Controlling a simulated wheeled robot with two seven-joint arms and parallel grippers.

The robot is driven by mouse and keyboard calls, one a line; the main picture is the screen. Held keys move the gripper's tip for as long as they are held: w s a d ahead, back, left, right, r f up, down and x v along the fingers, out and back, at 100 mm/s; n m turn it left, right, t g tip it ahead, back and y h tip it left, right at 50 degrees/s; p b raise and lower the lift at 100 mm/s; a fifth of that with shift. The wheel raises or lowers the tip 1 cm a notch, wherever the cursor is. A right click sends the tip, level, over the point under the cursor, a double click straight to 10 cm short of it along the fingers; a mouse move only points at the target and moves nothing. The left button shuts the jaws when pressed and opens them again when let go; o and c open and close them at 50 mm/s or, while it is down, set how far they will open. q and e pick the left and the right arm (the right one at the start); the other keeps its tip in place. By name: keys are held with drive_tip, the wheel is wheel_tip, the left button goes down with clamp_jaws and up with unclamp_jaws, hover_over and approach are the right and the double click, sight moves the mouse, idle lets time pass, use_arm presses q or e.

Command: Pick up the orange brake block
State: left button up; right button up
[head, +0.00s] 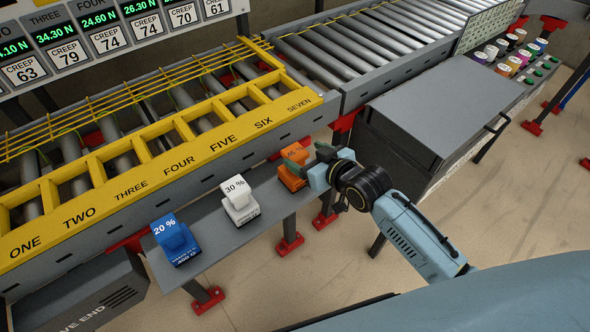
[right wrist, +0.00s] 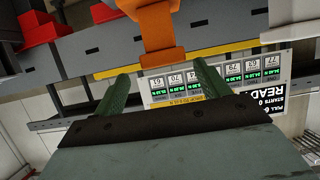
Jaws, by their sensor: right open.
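The orange brake block (head: 292,168) stands on the grey shelf in front of the conveyor, at the right end of a row of blocks. My right gripper (head: 309,161) is at its right side, with the green fingers spread and partly covering it. In the right wrist view the orange block (right wrist: 158,26) is at the top middle, ahead of the open fingers (right wrist: 161,72). Its lower end lies in line with the gap between the fingertips. I cannot tell whether a finger touches it. My left gripper is not in view.
A white block marked 30 % (head: 239,203) and a blue block marked 20 % (head: 176,241) stand left on the same shelf (head: 207,221). The yellow numbered rail (head: 190,150) runs behind. A grey cabinet (head: 430,120) stands close to the right of my gripper.

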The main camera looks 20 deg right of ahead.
sight(295, 151)
drive_tip(key=shift+a+b+x, duration=0.15)
drive_tip(key=shift+b+x, duration=0.05)
drive_tip(key=shift+x, duration=1.4)
drive_tip(key=shift+a+b+x, duration=0.15)
drive_tip(key=shift+x, duration=1.5)
drive_tip(key=shift+s+f, duration=0.15)
drive_tip(key=shift+s, duration=0.05)
drive_tip(key=shift+c, duration=0.2)
clamp_jaws()
drive_tip(key=shift+r, duration=0.2)
